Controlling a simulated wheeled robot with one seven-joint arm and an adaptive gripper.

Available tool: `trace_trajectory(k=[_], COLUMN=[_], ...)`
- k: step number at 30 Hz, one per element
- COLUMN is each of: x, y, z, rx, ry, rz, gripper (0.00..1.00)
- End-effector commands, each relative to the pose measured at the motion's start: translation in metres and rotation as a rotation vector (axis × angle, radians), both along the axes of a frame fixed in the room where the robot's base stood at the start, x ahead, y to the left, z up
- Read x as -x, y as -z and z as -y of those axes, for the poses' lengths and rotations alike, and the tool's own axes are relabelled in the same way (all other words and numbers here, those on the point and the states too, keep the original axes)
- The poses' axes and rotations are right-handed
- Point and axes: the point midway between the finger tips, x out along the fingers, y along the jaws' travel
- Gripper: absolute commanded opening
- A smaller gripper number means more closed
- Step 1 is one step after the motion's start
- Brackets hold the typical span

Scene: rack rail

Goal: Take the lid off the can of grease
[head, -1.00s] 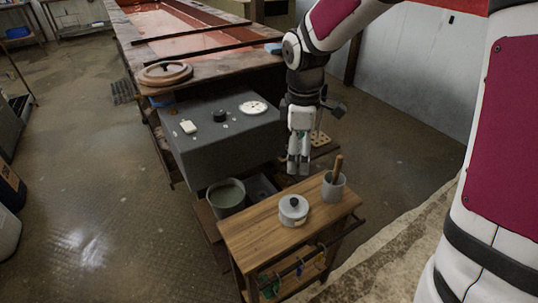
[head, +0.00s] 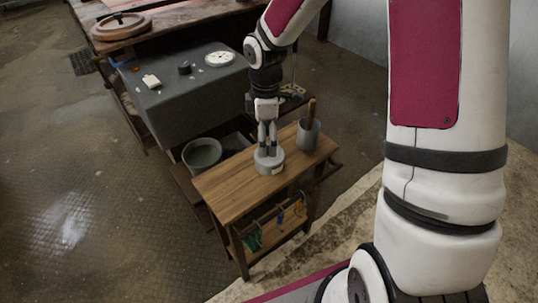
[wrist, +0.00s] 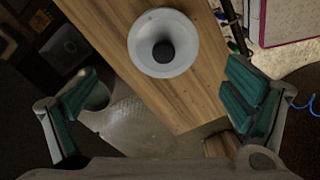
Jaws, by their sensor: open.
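The can of grease (head: 270,162) is a short, light grey can standing upright on a small wooden cart top. Its lid (wrist: 147,62) shows in the wrist view as a pale round disc with a black knob (wrist: 163,51) in the middle. The lid sits on the can. My gripper (head: 267,147) is open, pointing down over the can, and hides the knob in the head view. In the wrist view its green-padded fingers (wrist: 160,97) are spread wide and empty, with the lid ahead of them near the top. I cannot tell how high the tips are above the lid.
A grey pot with a wooden handle (head: 309,135) stands close behind the can, to its right. The cart top (head: 232,183) is clear at the front left. A bucket (head: 202,154) stands left of the cart. A dark grey block (head: 190,105) lies beyond.

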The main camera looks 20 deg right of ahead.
Motion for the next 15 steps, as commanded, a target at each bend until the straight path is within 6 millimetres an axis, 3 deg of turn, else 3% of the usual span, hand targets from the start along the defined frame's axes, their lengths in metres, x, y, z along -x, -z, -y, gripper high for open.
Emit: trace_trajectory(k=[9,15], x=[0.005,0.005], y=[0.043,0.05], z=[0.0,0.0], rx=[0.0,0.0], ry=[-0.001,0.0], rz=[-0.003,-0.001], gripper=[0.95,0.95])
